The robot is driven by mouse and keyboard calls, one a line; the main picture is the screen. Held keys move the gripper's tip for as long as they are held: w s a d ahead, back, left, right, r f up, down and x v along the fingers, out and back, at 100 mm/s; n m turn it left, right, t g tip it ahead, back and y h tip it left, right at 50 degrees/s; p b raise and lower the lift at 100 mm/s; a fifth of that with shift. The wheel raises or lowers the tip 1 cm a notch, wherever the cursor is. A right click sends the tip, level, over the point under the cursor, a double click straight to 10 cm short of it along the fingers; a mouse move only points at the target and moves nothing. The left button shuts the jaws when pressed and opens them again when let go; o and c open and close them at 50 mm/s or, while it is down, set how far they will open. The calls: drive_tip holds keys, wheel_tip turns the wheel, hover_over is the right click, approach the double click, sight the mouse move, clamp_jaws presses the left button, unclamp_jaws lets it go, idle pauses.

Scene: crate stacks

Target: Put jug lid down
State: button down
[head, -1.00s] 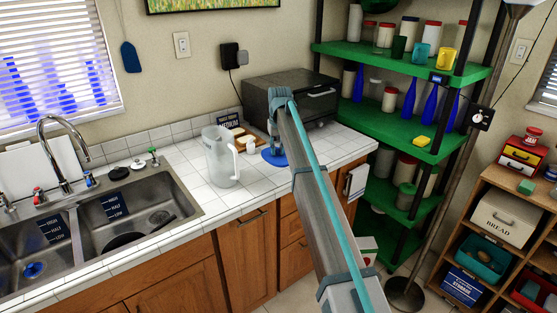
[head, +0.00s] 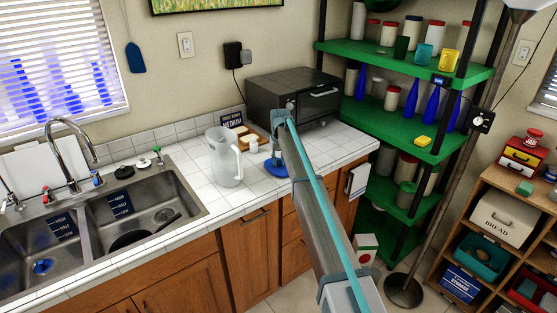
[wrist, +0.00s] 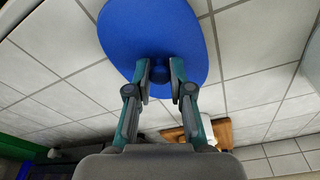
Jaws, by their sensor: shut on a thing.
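The jug lid is a round blue disc with a small knob, seen in the head view (head: 275,169) and large in the wrist view (wrist: 155,22). My gripper (wrist: 160,76) is shut on the lid's knob; in the head view my gripper (head: 277,157) is partly hidden by my arm. The lid is low over the white tiled counter (head: 205,190), right of the jug. I cannot tell whether it touches the tiles. The clear jug (head: 224,160) stands upright and open on the counter, apart from the lid.
A wooden board (head: 246,136) with small items lies behind the lid, near the wall. A dark toaster oven (head: 295,92) stands at the back right. The sink (head: 120,213) is on the left. Bare tiles lie around the lid, up to the counter's front edge.

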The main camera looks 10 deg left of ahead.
sight(280, 169)
drive_tip(key=shift+f, duration=0.15)
drive_tip(key=c, duration=1)
unclamp_jaws()
drive_tip(key=shift+c, duration=0.2)
wheel_tip(280, 169, up, 12)
drive_tip(key=s+b, duration=0.1)
drive_tip(key=b, duration=0.2)
drive_tip(key=shift+s+d, duration=0.35)
